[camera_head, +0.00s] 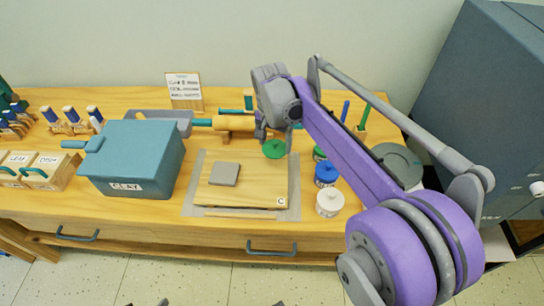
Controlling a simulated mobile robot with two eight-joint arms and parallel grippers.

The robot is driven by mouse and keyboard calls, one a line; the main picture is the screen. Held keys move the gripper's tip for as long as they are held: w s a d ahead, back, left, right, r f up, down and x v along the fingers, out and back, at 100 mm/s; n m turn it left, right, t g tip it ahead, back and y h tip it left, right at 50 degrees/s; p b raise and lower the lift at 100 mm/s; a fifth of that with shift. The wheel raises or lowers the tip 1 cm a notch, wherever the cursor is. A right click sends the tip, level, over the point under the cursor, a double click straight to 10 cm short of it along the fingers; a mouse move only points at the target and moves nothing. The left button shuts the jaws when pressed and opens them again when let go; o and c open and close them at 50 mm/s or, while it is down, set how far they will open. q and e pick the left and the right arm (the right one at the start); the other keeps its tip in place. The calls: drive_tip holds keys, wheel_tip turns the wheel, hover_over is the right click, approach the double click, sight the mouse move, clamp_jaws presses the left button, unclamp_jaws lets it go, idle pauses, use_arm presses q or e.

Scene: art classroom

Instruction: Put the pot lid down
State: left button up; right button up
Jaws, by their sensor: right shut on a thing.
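The green pot lid (274,149) is a small round disc above the back right part of the wooden board. My right gripper (271,135) is shut on it from above, its fingers partly hidden by the wrist. The green pot (319,153) stands to the right of the lid, partly hidden by my purple arm. A blue pot (326,172) and a white pot (329,203) stand in front of it in a row. I cannot tell how far the lid is above the board. My left gripper is not in view.
The wooden board (255,181) lies on a grey mat with a grey slab (224,174) on it. A teal clay box (132,160) stands to the left. A rolling pin (233,123) lies behind the board. A dark cabinet (490,90) stands at the right.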

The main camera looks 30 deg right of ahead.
sight(274, 148)
drive_tip(key=shift+f+b, duration=0.35)
drive_tip(key=shift+f, duration=2.25)
drive_tip(key=shift+f, duration=0.2)
drive_tip(key=o, duration=1)
drive_tip(key=shift+r, duration=0.15)
